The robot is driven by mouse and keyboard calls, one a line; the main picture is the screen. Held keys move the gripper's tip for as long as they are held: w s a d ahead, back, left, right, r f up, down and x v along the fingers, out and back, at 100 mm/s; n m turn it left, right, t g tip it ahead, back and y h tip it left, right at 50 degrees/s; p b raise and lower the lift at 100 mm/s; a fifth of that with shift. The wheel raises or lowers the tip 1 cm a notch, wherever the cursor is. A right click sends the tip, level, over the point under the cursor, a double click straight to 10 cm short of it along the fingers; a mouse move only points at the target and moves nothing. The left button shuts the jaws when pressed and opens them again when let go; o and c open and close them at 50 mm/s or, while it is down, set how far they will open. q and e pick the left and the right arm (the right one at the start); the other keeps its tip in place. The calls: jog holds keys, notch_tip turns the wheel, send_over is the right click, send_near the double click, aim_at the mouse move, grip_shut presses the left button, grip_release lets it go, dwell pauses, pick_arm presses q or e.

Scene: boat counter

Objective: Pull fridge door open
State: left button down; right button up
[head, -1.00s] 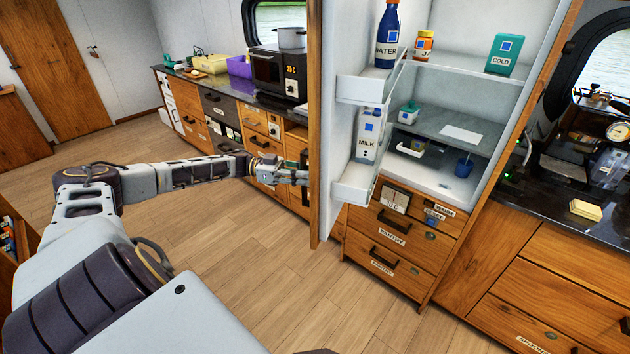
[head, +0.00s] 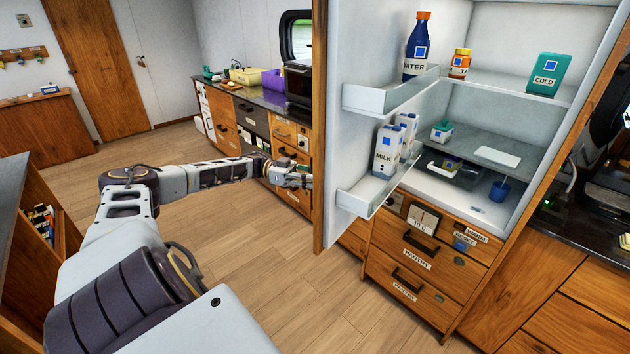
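The fridge door (head: 345,145) stands wide open, its wooden outer face turned to the left and its white inner side with two shelves showing. The fridge interior (head: 495,120) is exposed to the right of it. My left gripper (head: 308,180) is at the outer side of the door, by its wooden edge. Its fingertips are small and partly hidden against the door, so I cannot tell whether they are shut or what they hold. A door handle is not visible. My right gripper is not in view.
The door shelves hold a blue water bottle (head: 416,48) and milk cartons (head: 387,150). Pantry drawers (head: 416,252) lie below the fridge. A counter (head: 255,98) runs behind the door. Open wooden floor (head: 240,240) lies in front.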

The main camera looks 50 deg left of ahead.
pick_arm(q)
jog(key=c, duration=1.2)
grip_release()
jog(key=shift+c, duration=0.2)
jog(key=shift+a, duration=0.15)
jog(key=v, duration=1.1)
jog(key=shift+a, duration=0.3)
jog(key=shift+s, duration=0.15)
jog(key=shift+m, duration=0.3)
